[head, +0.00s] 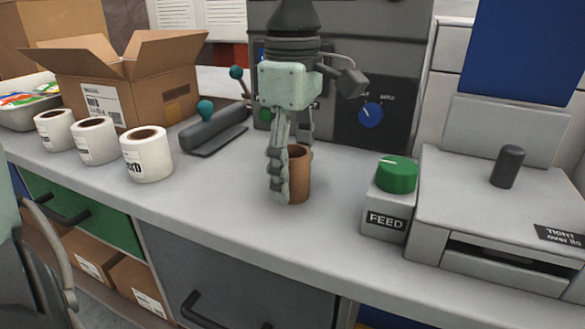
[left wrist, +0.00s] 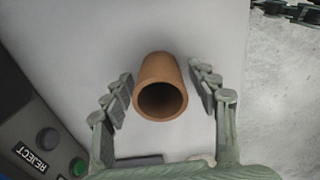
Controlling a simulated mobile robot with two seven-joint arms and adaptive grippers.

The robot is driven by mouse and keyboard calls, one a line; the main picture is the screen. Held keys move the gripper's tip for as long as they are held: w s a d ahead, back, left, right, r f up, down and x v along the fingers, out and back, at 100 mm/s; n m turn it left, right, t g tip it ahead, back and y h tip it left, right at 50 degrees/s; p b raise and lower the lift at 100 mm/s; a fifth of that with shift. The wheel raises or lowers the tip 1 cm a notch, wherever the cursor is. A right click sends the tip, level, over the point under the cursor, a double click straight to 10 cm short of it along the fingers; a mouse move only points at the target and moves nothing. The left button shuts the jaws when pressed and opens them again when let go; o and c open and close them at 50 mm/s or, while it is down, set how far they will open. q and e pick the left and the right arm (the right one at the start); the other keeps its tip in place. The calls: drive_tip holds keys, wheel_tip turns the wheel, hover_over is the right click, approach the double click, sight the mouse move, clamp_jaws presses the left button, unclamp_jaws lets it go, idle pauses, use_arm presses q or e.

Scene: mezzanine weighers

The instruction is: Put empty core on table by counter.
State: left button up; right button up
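The empty core (head: 299,172) is a brown, hollow tube standing upright on the grey counter (head: 225,185). It also shows in the left wrist view (left wrist: 161,88), where I look down into its open end. My left gripper (head: 287,180) points down over the core, and its fingers reach low beside it. In the left wrist view the left gripper (left wrist: 168,88) is open, with one finger on each side of the core and a gap on both sides. I cannot make out a separate table by the counter.
Several white label rolls (head: 147,154) and an open cardboard box (head: 122,82) stand on the left. A machine with a blue knob (head: 370,115) is behind. A FEED box with a green button (head: 396,175) and a grey machine (head: 500,215) stand on the right. Counter room is free around the core.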

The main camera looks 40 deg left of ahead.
use_arm(q)
drive_tip(key=shift+r, duration=0.4)
wheel_tip(320, 180, up, 12)
drive_tip(key=p, duration=0.1)
drive_tip(key=shift+f, duration=0.2)
use_arm(e)
drive_tip(key=f, duration=0.3)
drive_tip(key=shift+w+d+f+g, duration=0.15)
drive_tip(key=shift+w+g, duration=0.05)
drive_tip(key=shift+g, duration=0.1)
